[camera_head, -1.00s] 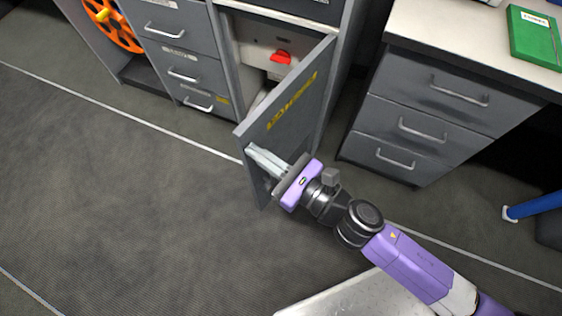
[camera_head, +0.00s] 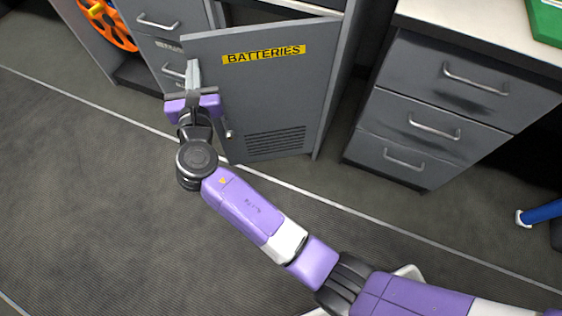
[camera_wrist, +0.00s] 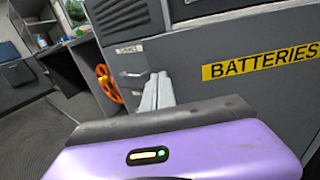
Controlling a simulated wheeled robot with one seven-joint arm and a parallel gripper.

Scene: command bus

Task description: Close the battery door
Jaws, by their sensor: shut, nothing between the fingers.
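My gripper (camera_head: 193,68) is shut and empty at the free edge, near the door's upper left. I cannot tell whether its fingers touch the door. In the wrist view the door (camera_wrist: 240,80) fills the right side, and my gripper's fingers (camera_wrist: 157,88) lie beside its left edge. A small pale handle (camera_head: 228,133) shows low on the door. The cabinet's inside is mostly hidden behind the door.
Grey drawers (camera_head: 155,25) stand left of the door, with an orange reel (camera_head: 108,22) further left. A separate drawer unit (camera_head: 440,100) stands at the right under a pale worktop. The floor (camera_head: 90,190) at the left is clear.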

